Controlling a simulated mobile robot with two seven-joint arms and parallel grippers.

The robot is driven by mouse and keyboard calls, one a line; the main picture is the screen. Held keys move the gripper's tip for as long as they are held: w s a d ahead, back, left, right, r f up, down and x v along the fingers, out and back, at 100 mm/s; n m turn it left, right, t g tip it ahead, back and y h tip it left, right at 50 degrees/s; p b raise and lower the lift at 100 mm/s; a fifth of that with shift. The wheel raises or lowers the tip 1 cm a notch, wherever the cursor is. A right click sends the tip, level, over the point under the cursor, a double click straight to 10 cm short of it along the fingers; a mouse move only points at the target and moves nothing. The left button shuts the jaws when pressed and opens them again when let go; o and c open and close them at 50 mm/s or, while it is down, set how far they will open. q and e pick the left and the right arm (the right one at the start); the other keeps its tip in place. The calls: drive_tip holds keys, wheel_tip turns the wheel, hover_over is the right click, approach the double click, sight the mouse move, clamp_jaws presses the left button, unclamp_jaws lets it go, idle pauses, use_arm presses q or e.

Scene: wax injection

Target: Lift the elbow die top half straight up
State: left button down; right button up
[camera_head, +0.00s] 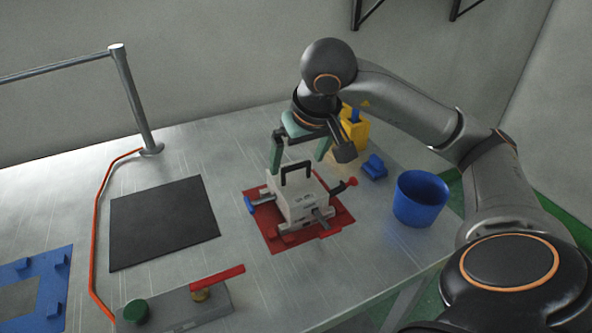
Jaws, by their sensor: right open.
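The elbow die (297,208) is a pale grey block on a red base plate (339,216) at the middle of the table. Its top half (286,189) carries a black arched handle (296,168). Clamps with a blue-tipped and a red-tipped lever stick out at its sides. My right gripper (301,165) is just above and behind the die, pointing down. Its green fingers are apart, to either side of the handle in the picture. I cannot tell whether they touch anything. My left gripper is out of view.
A blue cup (419,198), a small blue part (374,168) and a yellow holder (354,133) stand at the right. A black mat (162,222), an orange hose (93,247), a metal post (134,98) and a blue fixture (58,287) are left. A red-levered device (182,307) is in front.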

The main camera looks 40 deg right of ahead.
sight(296, 179)
drive_tip(key=shift+x, duration=1.45)
clamp_jaws()
drive_tip(key=shift+r, duration=0.15)
